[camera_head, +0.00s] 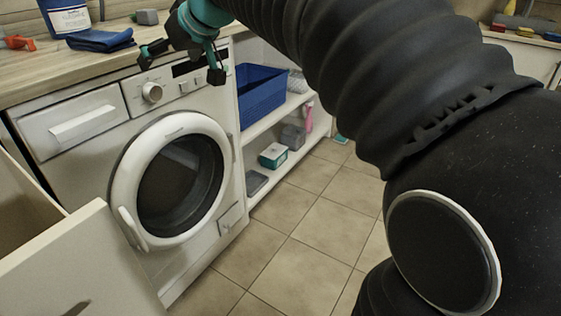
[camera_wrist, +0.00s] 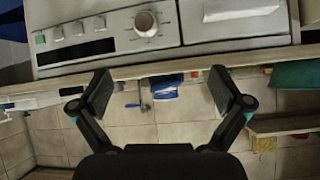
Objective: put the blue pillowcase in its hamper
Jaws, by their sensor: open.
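A folded dark blue cloth, which looks like the blue pillowcase (camera_head: 100,39), lies on the wooden counter in the head view. My gripper (camera_head: 182,67) is open and empty, in front of the washer's control panel and to the right of the cloth. In the wrist view my gripper's fingers (camera_wrist: 165,92) are spread apart with the washer panel beyond them. A blue open-topped bin (camera_head: 245,118) stands on the shelf right of the washer. A pale open-topped box (camera_head: 90,262) is at the lower left. I cannot tell which is the pillowcase's hamper.
The white washing machine (camera_head: 100,163) has its round door shut. The tiled floor (camera_head: 300,240) in front is clear.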

